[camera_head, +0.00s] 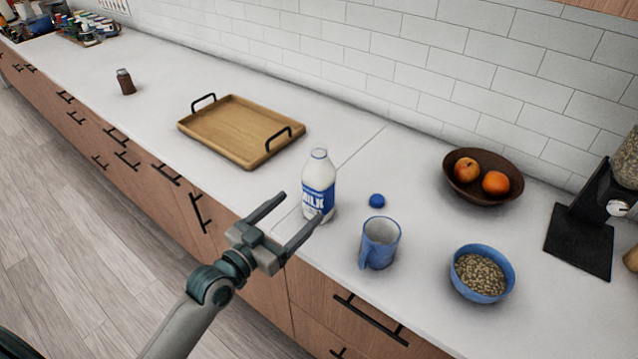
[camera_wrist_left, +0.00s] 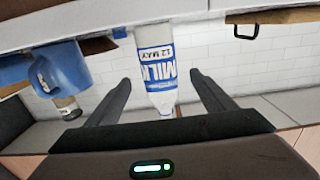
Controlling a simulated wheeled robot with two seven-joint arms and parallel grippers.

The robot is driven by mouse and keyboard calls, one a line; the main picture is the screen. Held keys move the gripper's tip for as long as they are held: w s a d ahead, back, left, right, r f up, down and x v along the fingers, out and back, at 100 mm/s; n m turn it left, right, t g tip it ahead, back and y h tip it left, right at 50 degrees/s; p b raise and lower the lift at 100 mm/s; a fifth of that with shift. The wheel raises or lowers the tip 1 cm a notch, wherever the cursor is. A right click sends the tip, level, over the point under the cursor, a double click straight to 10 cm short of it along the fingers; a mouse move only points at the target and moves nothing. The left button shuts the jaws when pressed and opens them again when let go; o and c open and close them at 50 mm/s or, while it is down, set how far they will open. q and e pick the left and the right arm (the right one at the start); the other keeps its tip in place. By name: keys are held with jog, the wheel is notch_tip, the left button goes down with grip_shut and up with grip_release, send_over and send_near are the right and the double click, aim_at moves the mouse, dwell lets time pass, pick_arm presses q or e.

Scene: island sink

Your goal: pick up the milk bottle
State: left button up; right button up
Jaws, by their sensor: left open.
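The milk bottle (camera_head: 318,172) stands upright on the white counter, white with a blue MILK label and no blue cap on top. In the left wrist view, which is upside down, the bottle (camera_wrist_left: 157,45) shows between the two fingers. My left gripper (camera_head: 302,206) is open, at the counter's front edge, with its fingers pointing towards the bottle. The bottle appears at or just beyond the fingertips, and the fingers are apart from it. My right gripper is not in view.
A blue mug (camera_head: 380,240) stands close to the right of the bottle, with a blue cap (camera_head: 377,200) behind it. A wooden tray (camera_head: 225,142) lies to the left. A blue bowl (camera_head: 499,291), a brown fruit bowl (camera_head: 459,190) and a black appliance (camera_head: 580,240) stand further right.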

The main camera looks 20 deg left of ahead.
aim_at(310, 197)
pick_arm(q)
jog(key=shift+p+x, duration=0.45)
jog(key=shift+x, duration=1.55)
jog(key=shift+w+d+r+p, duration=0.15)
jog(key=shift+w+p, duration=0.2)
jog(key=shift+w, duration=0.05)
jog(key=p+x, duration=0.1)
jog(key=x, duration=0.2)
jog(key=shift+p, duration=0.3)
jog(key=shift+w+d, duration=0.3)
jog(key=shift+w, duration=0.35)
jog(key=shift+c, duration=0.2)
jog(key=c, duration=1.1)
